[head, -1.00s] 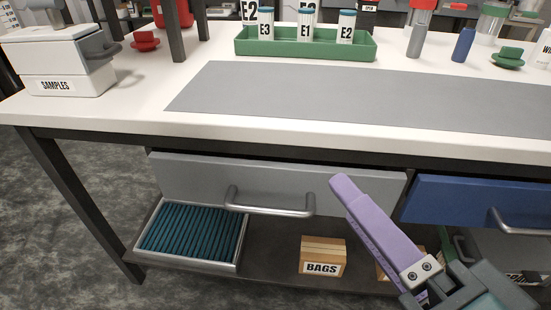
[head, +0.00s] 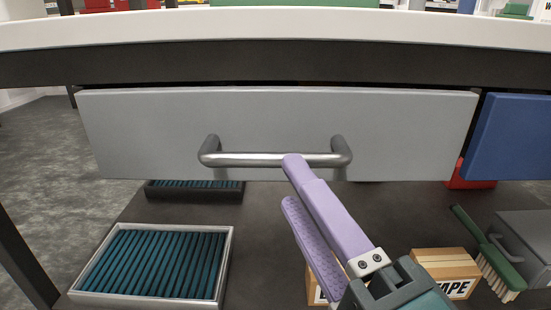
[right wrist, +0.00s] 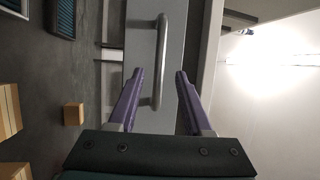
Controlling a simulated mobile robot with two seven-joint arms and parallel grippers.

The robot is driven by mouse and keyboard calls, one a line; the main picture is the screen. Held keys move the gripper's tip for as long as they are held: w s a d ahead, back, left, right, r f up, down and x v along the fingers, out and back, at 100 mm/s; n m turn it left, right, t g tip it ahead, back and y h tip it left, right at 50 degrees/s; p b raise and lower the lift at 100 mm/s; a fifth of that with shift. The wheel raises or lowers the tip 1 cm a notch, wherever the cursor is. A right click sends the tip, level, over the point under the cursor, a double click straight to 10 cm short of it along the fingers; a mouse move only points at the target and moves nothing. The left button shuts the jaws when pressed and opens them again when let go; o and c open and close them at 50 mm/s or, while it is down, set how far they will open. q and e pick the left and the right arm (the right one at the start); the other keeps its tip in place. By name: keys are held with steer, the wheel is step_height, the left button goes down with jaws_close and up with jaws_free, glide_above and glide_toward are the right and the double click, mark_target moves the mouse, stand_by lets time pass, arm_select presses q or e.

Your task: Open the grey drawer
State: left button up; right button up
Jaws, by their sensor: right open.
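The grey drawer (head: 400,125) is under the white bench top, with a thin dark gap along its top edge. How far out it stands, if at all, I cannot tell. Its metal bar handle (head: 240,159) runs level across the front. My right gripper (head: 290,182) is open at the handle's right half, its upper fingertip overlapping the bar in the head view. In the right wrist view the handle (right wrist: 161,45) appears between the two spread purple fingers of the gripper (right wrist: 159,74); contact is not clear. My left gripper is not in view.
The blue drawer (head: 515,140) is just right of the grey one. On the shelf below are a tray of teal strips (head: 225,270), cardboard boxes (head: 447,264), a green brush (head: 480,240) and a grey case (head: 527,230). The bench edge (head: 270,32) overhangs above.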

mark_target(278, 165)
steer(key=b+x, duration=0.2)
steer(key=x, duration=0.4)
jaws_close()
stand_by(1.3)
